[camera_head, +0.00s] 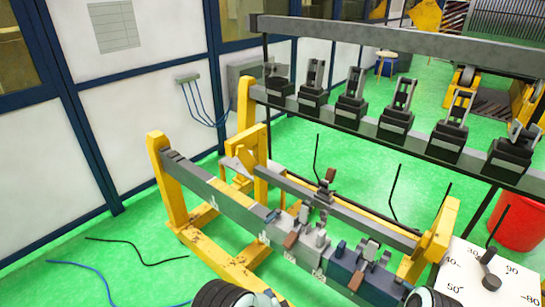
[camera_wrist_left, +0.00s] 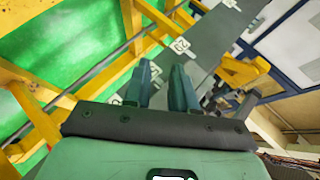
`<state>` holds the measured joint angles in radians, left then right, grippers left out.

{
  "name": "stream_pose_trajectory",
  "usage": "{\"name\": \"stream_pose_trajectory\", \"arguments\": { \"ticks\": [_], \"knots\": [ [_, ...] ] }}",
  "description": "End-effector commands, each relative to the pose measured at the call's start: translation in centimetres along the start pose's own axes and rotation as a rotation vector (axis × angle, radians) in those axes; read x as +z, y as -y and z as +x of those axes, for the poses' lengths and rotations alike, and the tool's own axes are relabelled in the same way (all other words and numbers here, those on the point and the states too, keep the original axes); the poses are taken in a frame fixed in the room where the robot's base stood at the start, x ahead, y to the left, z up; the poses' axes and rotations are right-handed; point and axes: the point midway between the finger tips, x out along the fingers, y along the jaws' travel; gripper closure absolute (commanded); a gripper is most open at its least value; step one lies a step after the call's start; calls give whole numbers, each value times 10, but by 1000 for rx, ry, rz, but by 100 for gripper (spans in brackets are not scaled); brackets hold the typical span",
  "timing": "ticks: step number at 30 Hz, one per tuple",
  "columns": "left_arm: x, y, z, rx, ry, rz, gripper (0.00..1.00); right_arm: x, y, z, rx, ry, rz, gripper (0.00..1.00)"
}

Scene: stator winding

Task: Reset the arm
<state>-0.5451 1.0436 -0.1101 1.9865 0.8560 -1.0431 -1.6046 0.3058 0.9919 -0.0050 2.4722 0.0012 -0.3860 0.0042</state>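My left gripper (camera_wrist_left: 161,72) shows its two teal fingers in the left wrist view. They stand apart with a gap and nothing held between them. Beyond the fingertips is a grey beam (camera_wrist_left: 195,35) with white markings. In the head view, dark ribbed parts of my arms show at the bottom edge, in front of the yellow winding frame. My right gripper's fingers cannot be made out; they lie outside the picture.
A yellow frame (camera_head: 172,195) carries grey beams with clamps and small tools (camera_head: 325,190). A raised rail with several black clamps (camera_head: 396,118) stands behind it. A white dial board (camera_head: 510,278) and a red bin (camera_head: 518,222) are at right. Green floor is clear at left, except for loose cables.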

Motion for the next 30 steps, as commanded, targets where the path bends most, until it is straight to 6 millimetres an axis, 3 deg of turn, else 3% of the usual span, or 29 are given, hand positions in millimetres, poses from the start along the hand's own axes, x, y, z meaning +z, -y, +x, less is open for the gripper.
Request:
{"name": "stream_pose_trajectory", "arguments": {
  "ticks": [1, 5, 8, 12, 15, 19, 23, 30],
  "knots": [
    [34, -17, 8, 87, 29, -98, 74, 1, -1, 1, 1, 2, 1, 57],
    [108, -65, 7, 321, 127, -406, 74, 2, -2, 1, 1, 2, 3, 57],
    [159, -103, -14, 496, 255, -660, 74, 2, -2, 1, 1, 3, 3, 57],
    [214, -148, -64, 700, 489, -992, 74, 2, -1, 1, 1, 2, 2, 57],
    [236, -169, -101, 798, 650, -1171, 74, 2, -1, 1, 1, 2, 2, 57],
    [250, -183, -134, 869, 798, -1310, 74, 2, -2, 1, 1, 2, 2, 57],
    [253, -188, -148, 894, 856, -1360, 74, 2, -2, 1, 1, 2, 2, 57],
    [253, -188, -148, 893, 860, -1364, 74, 2, -2, 1, 1, 2, 2, 57]
  ]
}}
